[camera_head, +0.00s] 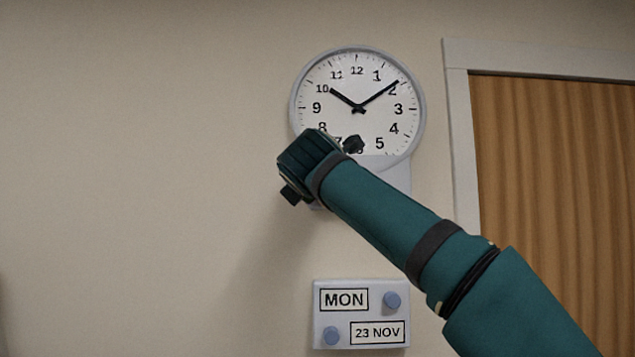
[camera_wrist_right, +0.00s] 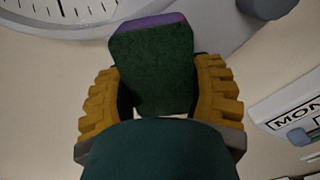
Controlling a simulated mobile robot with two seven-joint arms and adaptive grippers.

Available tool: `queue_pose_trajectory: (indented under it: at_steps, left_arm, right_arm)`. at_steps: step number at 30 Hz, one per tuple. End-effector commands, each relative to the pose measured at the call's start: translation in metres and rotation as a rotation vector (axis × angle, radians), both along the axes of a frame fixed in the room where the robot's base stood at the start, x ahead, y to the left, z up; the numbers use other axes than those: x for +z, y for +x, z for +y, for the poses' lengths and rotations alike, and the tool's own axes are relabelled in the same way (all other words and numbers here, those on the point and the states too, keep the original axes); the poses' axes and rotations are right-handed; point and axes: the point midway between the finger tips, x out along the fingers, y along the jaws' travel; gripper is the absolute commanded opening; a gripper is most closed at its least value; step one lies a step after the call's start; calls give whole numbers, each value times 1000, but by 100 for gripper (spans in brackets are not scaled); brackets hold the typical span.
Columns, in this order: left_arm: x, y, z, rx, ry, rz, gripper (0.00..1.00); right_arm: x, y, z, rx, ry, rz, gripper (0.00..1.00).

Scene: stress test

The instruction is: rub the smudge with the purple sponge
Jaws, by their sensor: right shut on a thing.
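The sponge (camera_wrist_right: 152,65) is a block with a dark green face and a purple layer along its far edge in the right wrist view. My right gripper (camera_wrist_right: 158,72) is shut on it, with a yellow ridged finger on each side. In the head view my right gripper (camera_head: 310,168) is in front of the wall clock's lower left rim; its fingers and the sponge are hidden behind my wrist. Whether the sponge touches the wall or clock I cannot tell. I see no smudge in either view. My left gripper is not in view.
A round wall clock (camera_head: 350,85) hangs above a pale panel (camera_head: 392,182). Below is a date board (camera_head: 361,310) with two blue knobs, reading MON and 23 NOV. A wooden door (camera_head: 555,170) in a white frame (camera_head: 460,150) stands at right. The wall at left (camera_head: 140,180) is bare.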

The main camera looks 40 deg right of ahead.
Motion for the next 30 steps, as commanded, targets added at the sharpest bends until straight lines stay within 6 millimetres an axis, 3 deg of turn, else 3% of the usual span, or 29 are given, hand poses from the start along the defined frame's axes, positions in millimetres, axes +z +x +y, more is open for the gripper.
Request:
queue_pose_trajectory:
  at_steps: [5, 24, 30]
  left_arm:
    - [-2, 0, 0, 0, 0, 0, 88]
    - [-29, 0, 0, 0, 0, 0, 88]
    - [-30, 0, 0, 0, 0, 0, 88]
  right_arm:
    - [-1, -1, 2, 2, 0, 1, 28]
    - [-2, -43, 37, 1, 0, 0, 28]
    - [0, -46, 39, 1, 0, 1, 28]
